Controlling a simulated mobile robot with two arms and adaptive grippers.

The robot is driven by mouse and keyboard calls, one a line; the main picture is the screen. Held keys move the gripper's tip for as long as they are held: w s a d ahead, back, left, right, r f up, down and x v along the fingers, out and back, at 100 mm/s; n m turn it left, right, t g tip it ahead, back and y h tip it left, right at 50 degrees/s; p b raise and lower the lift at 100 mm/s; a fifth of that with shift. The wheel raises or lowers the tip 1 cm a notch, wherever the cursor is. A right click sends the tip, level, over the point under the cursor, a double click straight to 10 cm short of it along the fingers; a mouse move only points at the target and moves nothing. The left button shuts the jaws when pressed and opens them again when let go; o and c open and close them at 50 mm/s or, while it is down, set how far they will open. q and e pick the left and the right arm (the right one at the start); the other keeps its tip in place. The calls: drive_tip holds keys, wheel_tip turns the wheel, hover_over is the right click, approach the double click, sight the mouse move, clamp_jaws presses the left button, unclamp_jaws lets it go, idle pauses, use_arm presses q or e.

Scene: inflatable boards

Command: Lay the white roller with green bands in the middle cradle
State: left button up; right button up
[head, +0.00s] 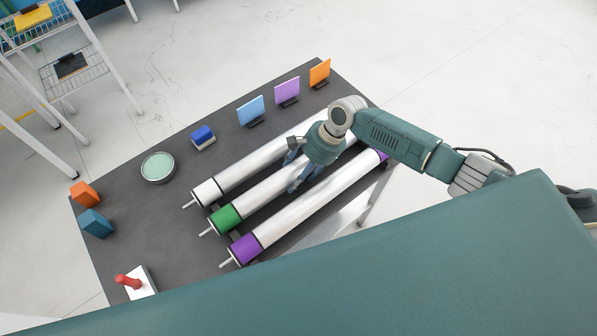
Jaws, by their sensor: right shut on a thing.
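The white roller with green bands (259,200) lies lengthwise between two other rollers on the dark table. Its near green band (225,217) and end pin show; its far end is hidden behind my right arm. My right gripper (297,171) comes down over its middle from above and is shut on it, one finger on each side. The middle cradle is not clearly visible, so I cannot tell whether the roller rests in it or is held just above. My left gripper is not in view.
An all-white roller (243,171) lies behind and a purple-banded roller (311,203) in front, both close alongside. Blue (250,111), purple (287,91) and orange (320,73) panels stand at the back. A green round dish (158,167) and small blocks sit left.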

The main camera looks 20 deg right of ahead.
drive_tip(key=o, duration=2)
drive_tip(key=shift+c, duration=0.2)
drive_tip(key=shift+s+f, duration=0.15)
drive_tip(key=shift+f, duration=0.05)
drive_tip(key=v, duration=1.2)
drive_tip(key=shift+r, duration=0.1)
